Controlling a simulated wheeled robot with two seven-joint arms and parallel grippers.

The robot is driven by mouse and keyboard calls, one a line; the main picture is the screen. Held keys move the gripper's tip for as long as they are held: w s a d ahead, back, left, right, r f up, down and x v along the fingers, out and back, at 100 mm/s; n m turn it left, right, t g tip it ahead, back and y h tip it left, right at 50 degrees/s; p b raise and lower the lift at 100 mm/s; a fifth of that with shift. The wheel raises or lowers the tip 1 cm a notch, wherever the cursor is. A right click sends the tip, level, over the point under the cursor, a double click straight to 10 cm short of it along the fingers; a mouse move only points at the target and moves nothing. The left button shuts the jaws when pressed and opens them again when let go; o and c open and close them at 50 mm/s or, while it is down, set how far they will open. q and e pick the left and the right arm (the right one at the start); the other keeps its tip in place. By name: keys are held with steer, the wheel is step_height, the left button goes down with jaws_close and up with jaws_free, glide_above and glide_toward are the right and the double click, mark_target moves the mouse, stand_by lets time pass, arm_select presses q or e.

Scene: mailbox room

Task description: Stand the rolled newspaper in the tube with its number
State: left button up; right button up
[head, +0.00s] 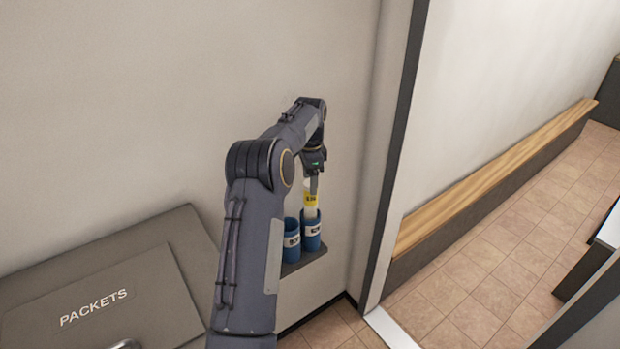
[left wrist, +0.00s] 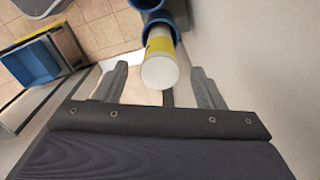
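The rolled newspaper (head: 310,199) is white with a yellow number label. It stands nearly upright with its lower end in the right-hand blue tube (head: 312,243); its pale round end faces the camera in the left wrist view (left wrist: 158,73). A second blue tube (head: 291,241) stands to the left, with no newspaper seen in it. Both tubes carry white number labels, too small to read surely. My left gripper (head: 314,186) is just above the newspaper. In the left wrist view its fingers (left wrist: 159,80) are apart, with gaps on both sides of the roll. My right gripper is out of view.
The tubes stand on a small dark shelf (head: 303,262) against the pale wall. A grey PACKETS box (head: 100,305) is at lower left. A door frame (head: 385,160) rises to the right, with a wooden bench (head: 490,180) and open tiled floor beyond.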

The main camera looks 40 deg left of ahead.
arm_select(q)
step_height(320, 180, up, 8)
steer(key=shift+f, duration=0.1)
stand_by(0.5)
stand_by(0.5)
